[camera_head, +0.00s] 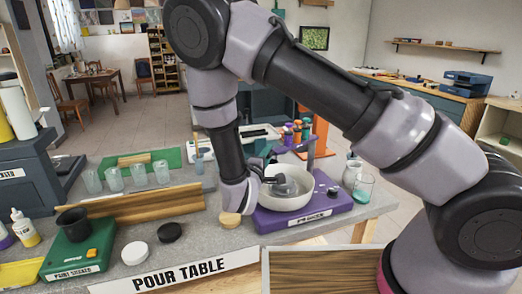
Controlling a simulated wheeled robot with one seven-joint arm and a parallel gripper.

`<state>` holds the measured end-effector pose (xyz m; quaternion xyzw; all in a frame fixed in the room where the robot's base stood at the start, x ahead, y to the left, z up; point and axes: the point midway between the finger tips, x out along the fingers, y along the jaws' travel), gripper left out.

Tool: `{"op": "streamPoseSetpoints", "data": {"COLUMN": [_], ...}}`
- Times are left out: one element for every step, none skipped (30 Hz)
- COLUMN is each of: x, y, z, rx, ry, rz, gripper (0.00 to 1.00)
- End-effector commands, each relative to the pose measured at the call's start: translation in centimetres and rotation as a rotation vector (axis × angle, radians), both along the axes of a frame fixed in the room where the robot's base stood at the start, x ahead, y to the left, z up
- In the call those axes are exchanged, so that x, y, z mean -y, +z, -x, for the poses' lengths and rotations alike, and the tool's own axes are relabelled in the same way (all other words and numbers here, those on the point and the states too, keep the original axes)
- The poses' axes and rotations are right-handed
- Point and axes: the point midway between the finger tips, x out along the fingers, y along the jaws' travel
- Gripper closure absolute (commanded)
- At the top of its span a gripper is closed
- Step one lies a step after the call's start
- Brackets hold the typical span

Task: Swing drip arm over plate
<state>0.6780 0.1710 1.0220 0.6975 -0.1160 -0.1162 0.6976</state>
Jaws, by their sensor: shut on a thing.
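A purple machine (318,208) stands on the pour table, with a white bowl (300,203) on top. A grey round plate (285,187) sits inside the bowl. A slim purple upright (311,152), which looks like part of the drip arm, rises at the bowl's back right. My gripper (268,163) reaches in over the bowl's back left rim and is shut on what looks like the drip arm. My own wrist hides part of the bowl's left side, and the grasp is small and hard to see.
Coloured bottles (297,132) stand by an orange frame behind the machine. A glass beaker (363,187) and white jar (350,173) stand to its right.

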Motion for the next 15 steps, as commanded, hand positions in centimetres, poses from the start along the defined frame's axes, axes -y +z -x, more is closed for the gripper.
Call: {"op": "streamPoseSetpoints", "data": {"x": [0.5,0.8,1.1,1.4,1.6,1.9,2.1,2.2,2.4,2.6,2.7,2.8,2.9,3.0,3.0], "y": [-0.1,0.0,0.0,0.0,0.0,0.0,-0.1,-0.1,-0.1,-0.1,-0.1,-0.1,-0.1,-0.1,-0.1], "z": [0.7,1.0,1.3,1.6,1.8,2.1,2.2,2.4,2.6,2.7,2.8,2.9,3.0,3.1,3.1], "rx": [-0.002,-0.002,-0.002,-0.002,-0.002,-0.002,-0.002,-0.002,-0.002,-0.002,-0.002,-0.002,-0.002,-0.002,-0.002], "ry": [-0.001,-0.001,-0.002,-0.002,-0.002,-0.002,-0.002,-0.002,-0.002,-0.002,-0.002,-0.002,-0.002,-0.002,-0.002], "rz": [0.003,0.002,0.003,0.003,0.002,0.003,0.003,0.003,0.003,0.002,0.002,0.002,0.002,0.002,0.002], "gripper": [1.0,1.0,1.0,1.0,1.0,1.0,1.0,1.0,1.0,1.0,1.0,1.0,1.0,1.0,1.0]}}
